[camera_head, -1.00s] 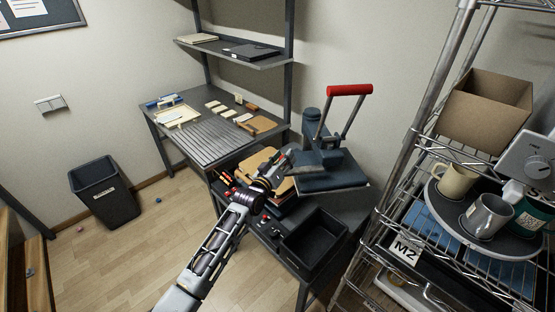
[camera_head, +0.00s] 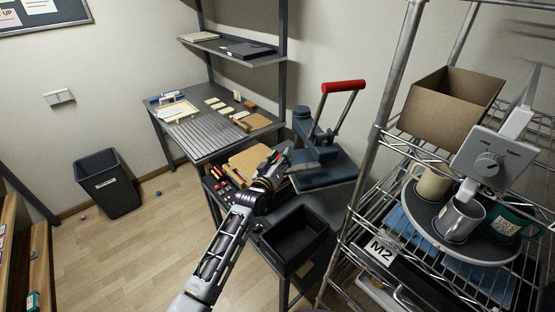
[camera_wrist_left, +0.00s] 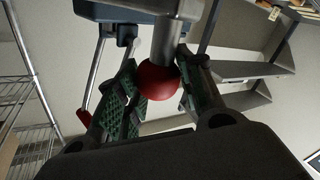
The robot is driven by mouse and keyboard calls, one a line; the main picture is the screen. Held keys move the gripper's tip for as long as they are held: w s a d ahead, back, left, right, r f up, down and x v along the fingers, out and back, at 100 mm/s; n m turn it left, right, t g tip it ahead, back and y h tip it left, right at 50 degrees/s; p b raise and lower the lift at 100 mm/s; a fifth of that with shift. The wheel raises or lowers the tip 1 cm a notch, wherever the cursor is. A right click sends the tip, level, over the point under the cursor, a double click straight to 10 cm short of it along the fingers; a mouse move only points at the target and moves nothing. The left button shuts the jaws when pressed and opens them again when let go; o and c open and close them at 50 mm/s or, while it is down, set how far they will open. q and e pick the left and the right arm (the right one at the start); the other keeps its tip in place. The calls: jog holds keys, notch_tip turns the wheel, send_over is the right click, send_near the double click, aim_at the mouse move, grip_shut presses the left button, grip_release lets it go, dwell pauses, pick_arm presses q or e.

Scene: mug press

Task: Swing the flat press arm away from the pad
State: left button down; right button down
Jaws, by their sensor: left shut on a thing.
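The flat press (camera_head: 318,152) is blue-grey with a thick column and a red lever bar (camera_head: 343,86) on two grey rods. It stands on the dark bench at the centre. Its broad flat plate (camera_head: 328,176) sits low at the front; I cannot make out the pad apart from it. My left gripper (camera_head: 279,162) is at the plate's left side. In the left wrist view it is shut on a red ball knob (camera_wrist_left: 157,80) at the end of a grey rod (camera_wrist_left: 165,38). The red lever bar also shows there (camera_wrist_left: 84,117). My right gripper is not in view.
A black open tray (camera_head: 294,238) is in front of the press. A wire rack (camera_head: 376,140) with a cardboard box (camera_head: 450,108), mugs (camera_head: 458,218) and a dial unit (camera_head: 490,163) stands close on the right. A slatted worktable (camera_head: 205,135) is behind left.

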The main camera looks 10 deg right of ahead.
pick_arm(q)
jog(key=shift+s+f, duration=0.1)
jog(key=shift+f, duration=0.5)
jog(key=c, duration=1.1)
grip_release()
jog(key=shift+a, duration=0.1)
jog(key=shift+o, duration=0.9)
jog(key=shift+a+r, duration=0.1)
jog(key=shift+r, duration=0.3)
jog(key=shift+v, duration=0.85)
jog(key=v, duration=1)
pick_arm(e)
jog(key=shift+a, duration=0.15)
pick_arm(q)
jog(key=shift+s, duration=0.15)
